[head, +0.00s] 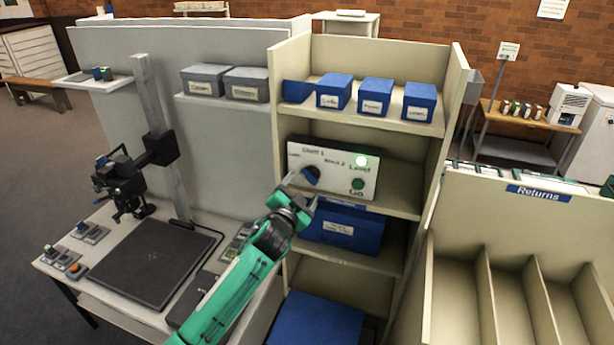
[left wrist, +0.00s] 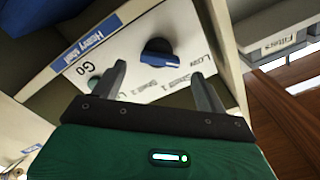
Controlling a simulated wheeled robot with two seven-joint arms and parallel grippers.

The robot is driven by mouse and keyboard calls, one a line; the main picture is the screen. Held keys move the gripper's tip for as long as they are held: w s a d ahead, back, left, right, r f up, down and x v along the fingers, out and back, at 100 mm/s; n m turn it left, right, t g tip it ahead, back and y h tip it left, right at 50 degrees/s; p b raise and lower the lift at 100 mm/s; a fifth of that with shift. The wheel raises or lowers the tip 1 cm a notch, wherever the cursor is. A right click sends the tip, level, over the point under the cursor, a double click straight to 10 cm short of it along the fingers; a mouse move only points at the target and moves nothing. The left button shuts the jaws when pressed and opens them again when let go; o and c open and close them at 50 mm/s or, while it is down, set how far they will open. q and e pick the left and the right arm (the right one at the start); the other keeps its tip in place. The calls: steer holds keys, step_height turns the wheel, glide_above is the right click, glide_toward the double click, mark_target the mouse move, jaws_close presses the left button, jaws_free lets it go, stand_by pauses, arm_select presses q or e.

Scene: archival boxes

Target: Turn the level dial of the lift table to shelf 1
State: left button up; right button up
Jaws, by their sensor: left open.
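The level dial (head: 311,174) is a round blue knob on a white control panel (head: 330,178) mounted in the shelf unit. In the left wrist view the dial (left wrist: 158,51) sits beyond and between the fingertips of my left gripper (left wrist: 160,75). The gripper is open and empty, and it appears apart from the dial. In the head view my left gripper (head: 302,190) is just in front of the dial and partly covers the panel's lower left. I cannot read the dial's setting.
Blue boxes (head: 376,96) stand on the shelf above the panel, and another blue box (head: 346,228) sits below it. A "Returns" rack (head: 540,193) stands at right. A desk with a black pad (head: 155,262) and camera stand is at left.

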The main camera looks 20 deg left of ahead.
mark_target(308, 179)
arm_select(q)
steer(key=shift+w+d+p, duration=0.1)
steer(key=shift+w+p, duration=0.5)
steer(key=shift+w, duration=1.8)
steer(key=c, duration=1)
